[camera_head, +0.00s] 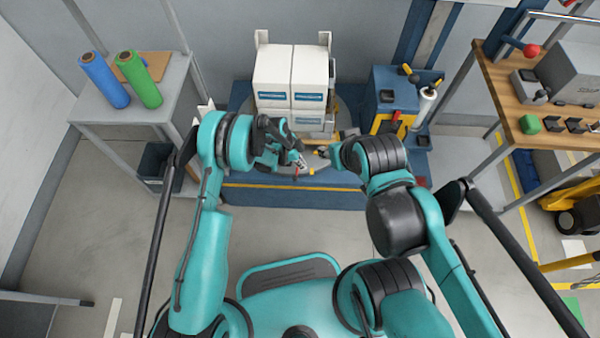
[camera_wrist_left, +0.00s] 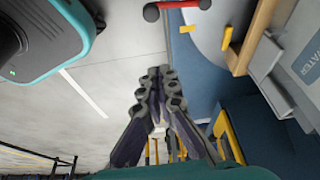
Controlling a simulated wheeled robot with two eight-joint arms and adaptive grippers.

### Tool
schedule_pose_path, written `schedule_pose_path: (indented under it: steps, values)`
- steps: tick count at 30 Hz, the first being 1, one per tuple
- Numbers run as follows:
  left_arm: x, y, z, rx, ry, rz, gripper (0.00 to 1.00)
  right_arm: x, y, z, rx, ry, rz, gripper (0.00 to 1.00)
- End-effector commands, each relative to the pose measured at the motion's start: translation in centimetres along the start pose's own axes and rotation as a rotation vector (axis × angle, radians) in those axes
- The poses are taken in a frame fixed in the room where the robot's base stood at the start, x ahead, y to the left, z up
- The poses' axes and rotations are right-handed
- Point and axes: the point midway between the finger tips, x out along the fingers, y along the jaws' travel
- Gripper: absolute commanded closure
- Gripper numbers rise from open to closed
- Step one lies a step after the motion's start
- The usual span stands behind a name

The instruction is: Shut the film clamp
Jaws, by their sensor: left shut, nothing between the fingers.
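In the head view a small red part (camera_head: 296,171) shows by the front of the round turntable, beside my left gripper (camera_head: 299,160). In the left wrist view that gripper (camera_wrist_left: 160,73) is shut and empty, its tips apart from the lever. My right gripper (camera_head: 329,151) is mostly hidden by its own arm. I cannot tell the clamp's position.
White boxes (camera_head: 287,72) are stacked on the turntable behind the grippers. A blue machine (camera_head: 390,90) with a film roll (camera_head: 424,105) stands to the right. A grey table (camera_head: 165,101) with blue and green rolls is at left. A wooden bench (camera_head: 505,85) is at right.

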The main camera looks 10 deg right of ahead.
Motion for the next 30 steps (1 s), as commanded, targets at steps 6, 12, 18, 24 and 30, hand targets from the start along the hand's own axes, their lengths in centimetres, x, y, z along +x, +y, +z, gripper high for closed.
schedule_pose_path:
  steps: [6, 12, 18, 24, 30]
  values:
    - [3.3, 0.0, 0.1, 0.001, 0.000, 0.001, 1.00, 1.1, 0.0, 0.8, 0.000, 0.000, 0.000, 0.60]
    - [7.8, 0.0, 0.1, 0.001, 0.000, 0.000, 1.00, 2.5, 0.0, 1.8, 0.000, 0.000, 0.000, 0.60]
    - [9.7, -0.1, 1.4, -0.004, 0.000, -0.002, 1.00, 3.7, 0.0, 2.6, 0.000, 0.000, 0.000, 0.60]
    - [8.9, 0.0, 3.4, -0.002, 0.000, -0.001, 1.00, 4.2, 0.0, 3.0, 0.000, 0.000, 0.000, 0.60]
    - [8.7, 0.0, 3.9, -0.001, 0.000, -0.001, 1.00, 4.3, 0.0, 3.1, 0.000, 0.000, 0.000, 0.60]
